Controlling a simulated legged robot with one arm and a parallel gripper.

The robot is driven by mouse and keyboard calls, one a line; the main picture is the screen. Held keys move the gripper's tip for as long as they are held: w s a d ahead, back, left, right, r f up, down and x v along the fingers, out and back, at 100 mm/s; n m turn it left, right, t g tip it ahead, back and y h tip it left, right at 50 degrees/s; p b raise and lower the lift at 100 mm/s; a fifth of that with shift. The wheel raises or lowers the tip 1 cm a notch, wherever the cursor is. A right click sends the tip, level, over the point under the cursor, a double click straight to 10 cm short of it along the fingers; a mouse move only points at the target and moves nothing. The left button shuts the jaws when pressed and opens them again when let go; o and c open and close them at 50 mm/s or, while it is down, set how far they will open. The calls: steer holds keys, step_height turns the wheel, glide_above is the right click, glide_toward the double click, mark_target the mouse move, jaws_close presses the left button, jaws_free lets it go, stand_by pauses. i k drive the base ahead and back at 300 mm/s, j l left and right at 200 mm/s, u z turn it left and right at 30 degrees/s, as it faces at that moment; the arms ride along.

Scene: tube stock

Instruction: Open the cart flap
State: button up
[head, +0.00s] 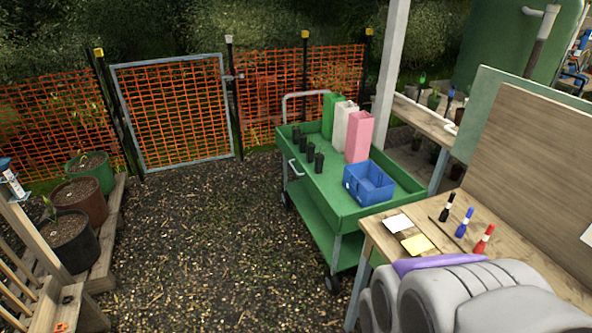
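The green cart (350,215) stands in the middle right, with an upper tray and a lower shelf. A small grey handle (293,168) sits on its left-hand side panel. That panel appears upright along the tray edge; I cannot clearly tell the flap's outline. A grey push bar (304,95) rises at the cart's far end. Grey rounded links of my folded arm fill the bottom right, with a purple part on top. My gripper's fingers do not show, and nothing of mine touches the cart.
On the cart stand several black cylinders (308,150), green, white and pink tall containers (358,137) and a blue bin (369,183). A wooden table (385,232) with markers is close at right. Potted plants (70,240) stand left. Gravel (220,245) left of the cart is clear.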

mark_target(331, 211)
steer(key=i, duration=0.65)
steer(key=i+j+u, duration=0.2)
steer(key=i, duration=1.05)
steer(key=i+j+u, duration=0.2)
steer(key=i, duration=1.05)
